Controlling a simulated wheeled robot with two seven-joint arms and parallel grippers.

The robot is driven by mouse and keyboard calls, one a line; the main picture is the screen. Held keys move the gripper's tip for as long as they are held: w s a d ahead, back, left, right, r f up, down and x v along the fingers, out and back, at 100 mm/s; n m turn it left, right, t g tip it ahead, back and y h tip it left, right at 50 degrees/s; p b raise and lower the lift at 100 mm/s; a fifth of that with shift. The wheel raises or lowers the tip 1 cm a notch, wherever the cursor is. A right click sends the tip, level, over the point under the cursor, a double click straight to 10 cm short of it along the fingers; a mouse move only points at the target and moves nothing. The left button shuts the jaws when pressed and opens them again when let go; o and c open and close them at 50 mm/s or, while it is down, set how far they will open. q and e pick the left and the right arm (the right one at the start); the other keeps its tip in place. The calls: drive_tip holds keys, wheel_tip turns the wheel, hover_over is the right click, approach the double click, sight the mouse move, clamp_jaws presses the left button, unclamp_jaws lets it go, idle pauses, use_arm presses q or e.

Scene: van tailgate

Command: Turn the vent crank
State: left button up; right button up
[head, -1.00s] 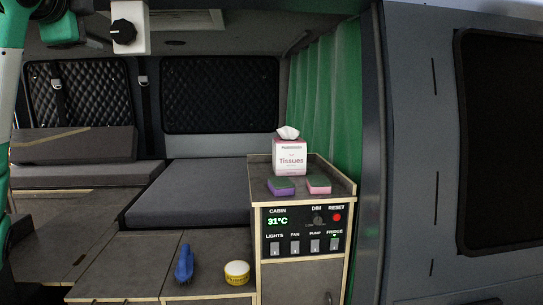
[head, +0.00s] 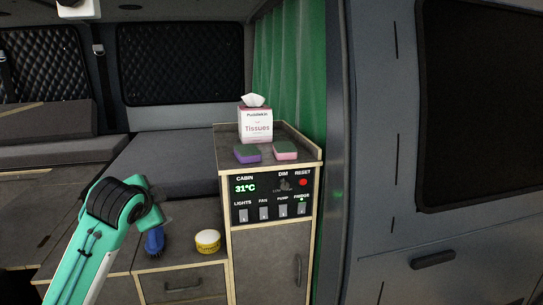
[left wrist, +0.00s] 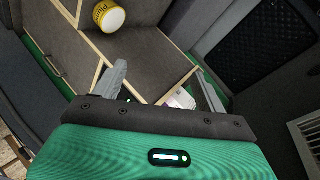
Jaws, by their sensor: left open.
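A white housing (head: 80,10) with part of a dark knob, likely the vent crank, hangs at the top left of the head view, mostly cut off by the frame edge. My left arm rises from the bottom left of the head view, well below the housing; its fingers cannot be made out there. In the left wrist view my left gripper (left wrist: 160,68) has its two grey fingers wide apart with nothing held between them. No crank shows in the left wrist view. My right gripper is in neither view.
A cabinet with a switch panel (head: 272,197) carries a tissue box (head: 256,125), a purple sponge (head: 247,153) and a pink sponge (head: 285,150). A blue brush (head: 154,241) and a yellow tub (head: 208,241) stand on the lower counter. A green curtain (head: 290,65) hangs behind.

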use_arm(q)
drive_tip(key=s+d+f+n+g, duration=0.1)
drive_tip(key=s+f, duration=0.4)
drive_tip(key=f, duration=0.4)
drive_tip(key=s+d+f+n+g+h, duration=0.1)
drive_tip(key=s+d+f+n+g, duration=0.1)
drive_tip(key=s+f, duration=0.5)
drive_tip(key=s+d+f+n+g, duration=0.1)
drive_tip(key=s+f, duration=0.2)
drive_tip(key=f, duration=0.8)
drive_tip(key=s+f+n+g, duration=0.25)
drive_tip(key=s+f, duration=0.35)
drive_tip(key=s, duration=0.6)
drive_tip(key=s+f+n+g, duration=0.25)
drive_tip(key=s+f, duration=0.35)
drive_tip(key=s, duration=0.6)
wheel_tip(320, 180, down, 32)
drive_tip(key=s, duration=0.1)
drive_tip(key=s+a+f+g, duration=0.2)
drive_tip(key=s+a+f, duration=0.1)
drive_tip(key=s+f, duration=1.5)
drive_tip(key=shift+s+f, duration=0.15)
drive_tip(key=shift+s, duration=0.2)
